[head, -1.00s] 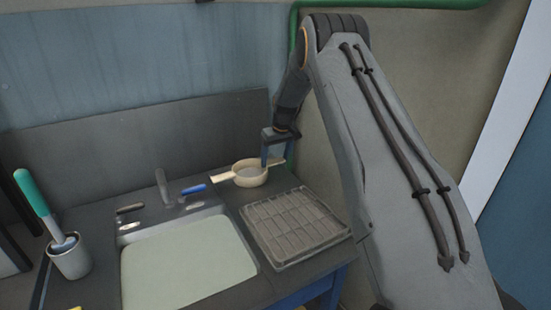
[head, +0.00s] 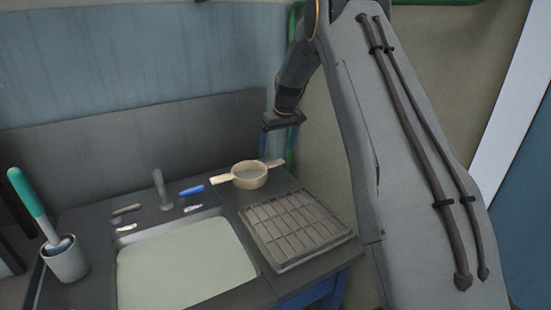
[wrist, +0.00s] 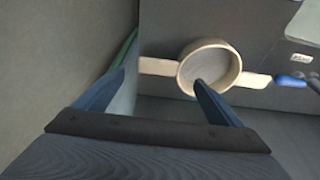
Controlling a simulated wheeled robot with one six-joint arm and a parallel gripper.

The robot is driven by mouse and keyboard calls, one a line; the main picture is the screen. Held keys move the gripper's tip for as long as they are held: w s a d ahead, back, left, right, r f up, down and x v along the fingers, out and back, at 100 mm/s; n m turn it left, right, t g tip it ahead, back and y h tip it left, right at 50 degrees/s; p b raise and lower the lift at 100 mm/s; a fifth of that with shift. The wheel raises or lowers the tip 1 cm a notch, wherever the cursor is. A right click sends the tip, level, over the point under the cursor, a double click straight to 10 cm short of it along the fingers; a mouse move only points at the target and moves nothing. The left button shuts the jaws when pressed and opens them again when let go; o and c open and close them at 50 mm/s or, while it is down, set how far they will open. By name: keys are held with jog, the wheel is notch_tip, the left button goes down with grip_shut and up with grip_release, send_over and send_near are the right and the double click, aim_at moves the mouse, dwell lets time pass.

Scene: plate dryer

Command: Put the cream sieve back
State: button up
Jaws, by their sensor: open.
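The cream sieve (head: 249,183) is a round pan with two flat handles. It rests upright on the dark counter behind the dish rack, near the back corner. In the wrist view the sieve (wrist: 186,92) shows its grey inside and both handles. My gripper (wrist: 160,77) is open with two blue fingers. In the picture the right finger overlaps the sieve's bowl and the left finger lies beyond the left handle's end. In the head view my gripper (head: 283,140) hangs above and right of the sieve, apart from it and empty.
A grey dish rack (head: 296,229) lies in front of the sieve. A sink (head: 180,268) with a tap (head: 161,186) and a blue-handled item (head: 192,190) is at left. A green-handled brush (head: 32,200) stands in a cup (head: 66,263). Walls close off the back and right.

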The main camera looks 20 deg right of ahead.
jog(key=v, duration=0.5)
jog(key=s+a+f, duration=0.2)
jog(key=s+a, duration=0.1)
jog(key=s, duration=1.1)
jog(key=s+a+f+m+g, duration=0.1)
jog(key=s+a+f, duration=0.1)
jog(key=s, duration=1.2)
jog(key=s+a+f+m+g, duration=0.1)
jog(key=s+a, duration=0.3)
jog(key=s, duration=1)
jog(key=shift+a+f+h+b, duration=0.25)
jog(key=shift+f+h+b, duration=0.05)
jog(key=shift+f+b, duration=0.15)
